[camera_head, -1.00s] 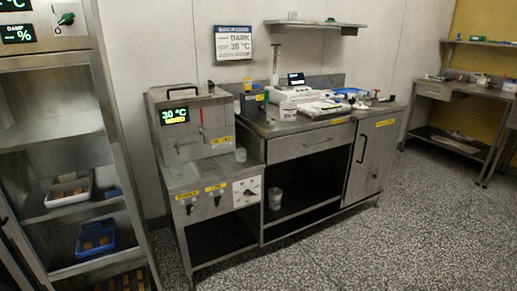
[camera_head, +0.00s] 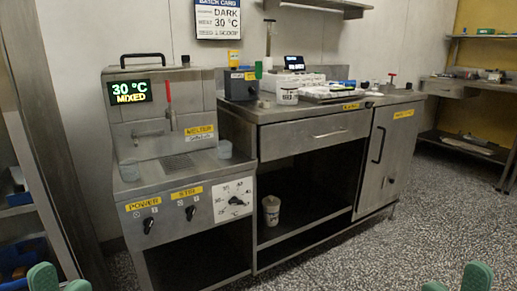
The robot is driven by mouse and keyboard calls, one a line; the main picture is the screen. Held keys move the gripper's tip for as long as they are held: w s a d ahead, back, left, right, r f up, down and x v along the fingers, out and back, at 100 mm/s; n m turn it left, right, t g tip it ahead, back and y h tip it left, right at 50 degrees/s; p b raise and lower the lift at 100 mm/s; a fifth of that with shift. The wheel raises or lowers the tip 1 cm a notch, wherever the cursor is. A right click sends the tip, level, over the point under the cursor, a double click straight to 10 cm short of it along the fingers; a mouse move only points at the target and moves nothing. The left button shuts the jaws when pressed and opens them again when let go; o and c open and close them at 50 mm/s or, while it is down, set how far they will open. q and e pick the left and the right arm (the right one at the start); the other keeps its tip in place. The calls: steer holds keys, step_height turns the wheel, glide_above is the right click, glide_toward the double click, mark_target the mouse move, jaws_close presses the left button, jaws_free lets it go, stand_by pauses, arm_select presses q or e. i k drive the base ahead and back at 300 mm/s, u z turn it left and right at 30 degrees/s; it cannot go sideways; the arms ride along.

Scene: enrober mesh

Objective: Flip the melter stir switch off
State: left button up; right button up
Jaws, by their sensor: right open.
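The melter (camera_head: 160,115) is a steel unit on a stand at left centre, with a display reading 30 °C MIXED. On its front panel the black stir switch (camera_head: 190,212) sits below a yellow STIR label (camera_head: 187,192). The switch is a small lever; its on or off side is too small to tell. The power switch (camera_head: 148,226) is to its left. My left gripper (camera_head: 61,283) shows green fingertips, apart and empty, at the bottom left edge. My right gripper (camera_head: 456,283) shows similar open, empty fingertips at the bottom right. Both are well away from the switch.
A temperature dial (camera_head: 234,201) is right of the stir switch. A cup (camera_head: 224,149) stands on the melter's ledge. A steel counter (camera_head: 330,112) with containers adjoins on the right. A steel rack (camera_head: 45,150) stands at far left. The speckled floor (camera_head: 370,265) is open at right.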

mark_target(190, 211)
steer(key=z, duration=0.1)
steer(key=i, duration=1)
steer(key=u, duration=0.55)
